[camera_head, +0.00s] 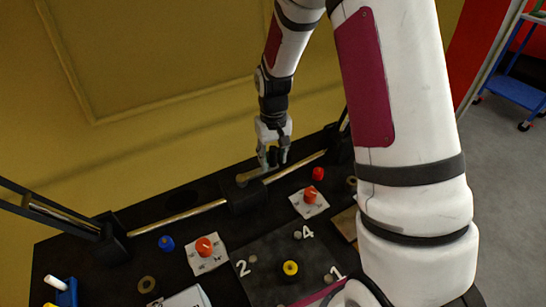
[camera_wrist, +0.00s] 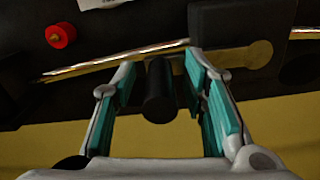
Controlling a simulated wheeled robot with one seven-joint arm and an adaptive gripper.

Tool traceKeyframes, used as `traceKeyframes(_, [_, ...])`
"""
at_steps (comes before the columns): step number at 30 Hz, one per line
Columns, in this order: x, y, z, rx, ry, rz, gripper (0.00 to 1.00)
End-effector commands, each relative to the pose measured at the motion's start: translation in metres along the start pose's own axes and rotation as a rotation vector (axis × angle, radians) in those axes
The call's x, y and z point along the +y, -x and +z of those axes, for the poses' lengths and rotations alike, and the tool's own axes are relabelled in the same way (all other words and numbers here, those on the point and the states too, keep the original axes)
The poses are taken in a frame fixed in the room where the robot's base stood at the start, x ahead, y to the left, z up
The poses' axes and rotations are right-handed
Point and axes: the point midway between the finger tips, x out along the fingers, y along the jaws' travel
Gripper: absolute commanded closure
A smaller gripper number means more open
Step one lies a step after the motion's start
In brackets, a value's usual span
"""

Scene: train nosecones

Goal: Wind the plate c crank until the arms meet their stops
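In the wrist view, a black cylindrical crank handle (camera_wrist: 158,92) stands between the teal finger pads of my gripper (camera_wrist: 160,72), with visible gaps on both sides. The pads are spread apart. A brass crank arm (camera_wrist: 235,57) runs from beside the handle to the right, in front of a dark block. In the head view, my gripper (camera_head: 273,160) points down over the brass crank arm (camera_head: 252,174) by a black block (camera_head: 244,196) on the rod. The handle is mostly hidden there by my fingers. I cannot read any plate letter here.
A brass rod (camera_head: 180,218) runs along the black bench between end supports. A red knob (camera_head: 318,173) is right of my gripper. Orange dials (camera_head: 204,246) on white plates, a blue knob (camera_head: 166,243) and a yellow knob (camera_head: 290,268) stand nearer. A yellow wall (camera_head: 160,120) is behind.

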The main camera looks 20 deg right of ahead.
Motion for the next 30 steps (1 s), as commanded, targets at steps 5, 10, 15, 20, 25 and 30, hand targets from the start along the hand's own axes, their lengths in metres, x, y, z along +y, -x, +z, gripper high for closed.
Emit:
traceKeyframes(5, [0.0,0.0,0.0,0.0,0.0,0.0,0.6])
traceKeyframes(10, [0.0,0.0,0.0,0.0,0.0,0.0,0.92])
traceKeyframes(15, [0.0,0.0,0.0,0.0,0.0,0.0,1.0])
traceKeyframes(20, [0.0,0.0,0.001,0.0,-0.006,0.0,1.0])
traceKeyframes(25, [0.001,0.001,0.005,0.0,-0.048,0.0,1.0])
traceKeyframes(30, [0.0,0.001,0.015,-0.002,-0.139,0.0,1.0])
